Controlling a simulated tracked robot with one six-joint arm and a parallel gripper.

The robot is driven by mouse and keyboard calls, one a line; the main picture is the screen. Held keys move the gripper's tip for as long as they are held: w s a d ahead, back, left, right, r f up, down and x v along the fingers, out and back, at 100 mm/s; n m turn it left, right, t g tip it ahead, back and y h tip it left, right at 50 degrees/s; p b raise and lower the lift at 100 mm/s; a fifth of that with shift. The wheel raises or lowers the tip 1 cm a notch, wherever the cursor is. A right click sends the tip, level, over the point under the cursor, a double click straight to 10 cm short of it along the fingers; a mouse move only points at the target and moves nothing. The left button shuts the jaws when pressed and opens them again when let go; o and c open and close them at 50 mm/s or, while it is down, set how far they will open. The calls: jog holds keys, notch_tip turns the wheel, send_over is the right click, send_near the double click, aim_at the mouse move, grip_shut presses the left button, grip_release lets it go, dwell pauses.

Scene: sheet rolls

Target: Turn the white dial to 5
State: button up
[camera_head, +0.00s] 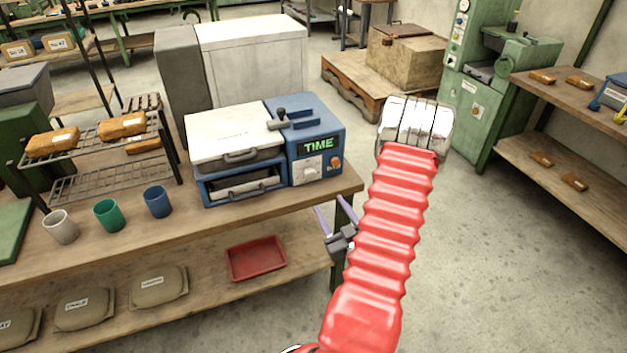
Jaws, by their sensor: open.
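The white dial (310,172) is on the front of a blue machine (321,131), below a green display (318,144) that reads TIME. The dial is too small to read its setting. A small orange-red button (335,163) sits to its right. My gripper (329,203) is open and empty, its two purple fingers apart and pointing up toward the machine in the picture. It appears just in front of the bench's right end, below and right of the dial, and is not touching it.
The machine has a white lid (232,132) and a dark lever (281,115) on top. Grey, green and blue cups (157,201) stand left on the wooden bench (225,216). A red tray (256,259) and sacks (158,287) lie on the lower shelf. The floor at right is clear.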

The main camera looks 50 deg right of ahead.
aim_at(312, 177)
jog(key=x, duration=1.4)
jog(key=shift+c, duration=0.5)
jog(key=shift+a, duration=0.1)
jog(key=c, duration=0.9)
jog(key=shift+c, duration=0.2)
